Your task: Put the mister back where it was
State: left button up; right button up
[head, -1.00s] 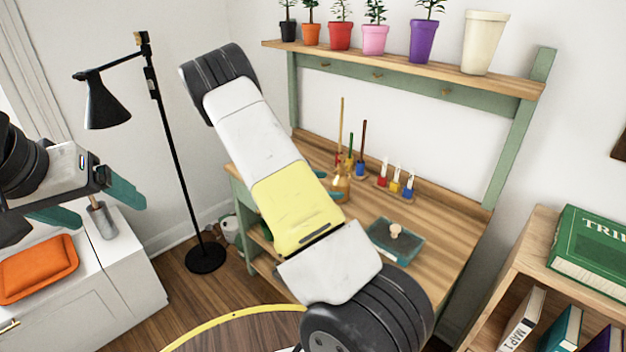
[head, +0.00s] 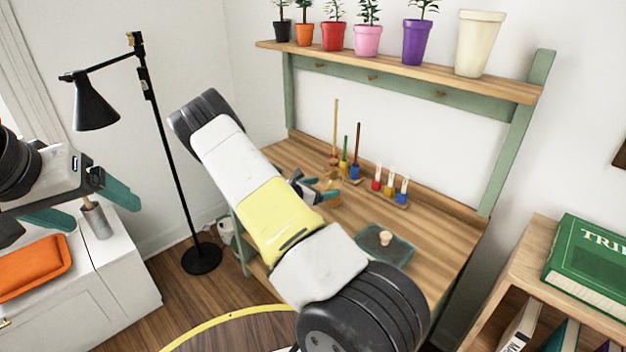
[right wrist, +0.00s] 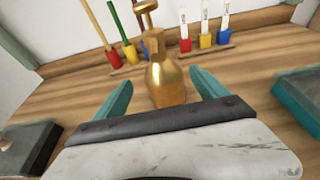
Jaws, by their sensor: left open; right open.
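The mister is a shiny gold bottle with a narrow neck and a top nozzle; in the right wrist view the mister (right wrist: 167,84) stands upright on the wooden bench top. My right gripper (right wrist: 161,92) is open, its two teal fingers on either side of the bottle's lower body, with a visible gap at each side. In the head view the mister (head: 326,184) is small and partly hidden by my right gripper (head: 318,193). My left gripper (head: 92,207) is open and empty at the left, above a white cabinet.
Colour-tipped sticks (head: 345,168) and small labelled tubes (head: 390,188) stand behind the mister on the bench (head: 440,228). A dark green tray (head: 386,250) lies nearer. Potted plants (head: 333,36) line the upper shelf. A black lamp (head: 170,140) and bookcase (head: 535,260) flank the bench.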

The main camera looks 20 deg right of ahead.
aim_at(329, 187)
jog(key=x, duration=0.5)
jog(key=shift+s+d+f, duration=0.1)
jog(key=shift+d+f, duration=0.15)
jog(key=shift+d, duration=0.05)
jog(key=c, duration=1.8)
